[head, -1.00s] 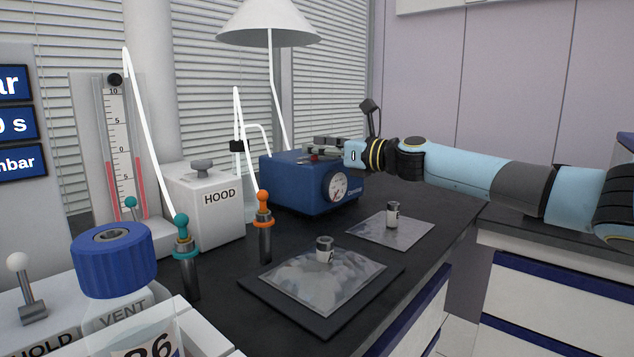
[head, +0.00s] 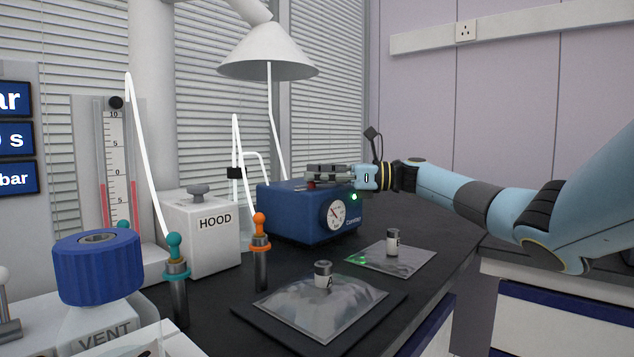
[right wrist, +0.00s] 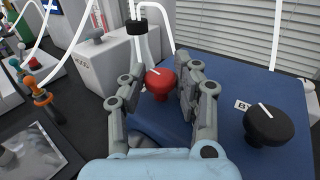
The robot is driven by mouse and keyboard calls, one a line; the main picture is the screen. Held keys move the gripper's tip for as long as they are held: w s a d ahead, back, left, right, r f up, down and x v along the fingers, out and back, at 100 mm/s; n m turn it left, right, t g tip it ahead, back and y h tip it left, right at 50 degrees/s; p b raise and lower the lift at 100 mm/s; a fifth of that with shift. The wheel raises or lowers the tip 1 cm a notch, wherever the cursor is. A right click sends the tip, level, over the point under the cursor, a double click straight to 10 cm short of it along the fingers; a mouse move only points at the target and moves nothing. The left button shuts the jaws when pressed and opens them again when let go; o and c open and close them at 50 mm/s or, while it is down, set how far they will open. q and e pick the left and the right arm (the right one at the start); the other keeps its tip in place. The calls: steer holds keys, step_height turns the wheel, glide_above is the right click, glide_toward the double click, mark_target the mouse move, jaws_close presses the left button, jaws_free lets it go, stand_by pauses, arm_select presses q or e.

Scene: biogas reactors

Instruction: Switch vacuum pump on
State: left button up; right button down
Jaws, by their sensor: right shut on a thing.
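The vacuum pump (head: 284,217) is a blue box at the back of the black bench, with a round gauge (head: 333,214) on its front. A small green lamp (head: 354,197) glows at its upper right front. On its top stand a red knob (right wrist: 158,84) with a white line and a black knob (right wrist: 269,124), whose label is partly hidden. My right gripper (head: 315,178) is over the pump's top, its fingers closed on the red knob's sides. The knob is mostly hidden in the head view. My left gripper is in neither view.
A white HOOD box (head: 206,236) stands left of the pump, with orange-topped (head: 260,235) and teal-topped (head: 175,256) posts in front. Two clear bags with valves, one marked A (head: 323,275), lie on the bench. A white lamp shade (head: 267,52) hangs above.

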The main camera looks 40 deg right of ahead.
stand_by(0.3)
steer(key=c, duration=1)
jaws_free()
steer(key=v, duration=1.2)
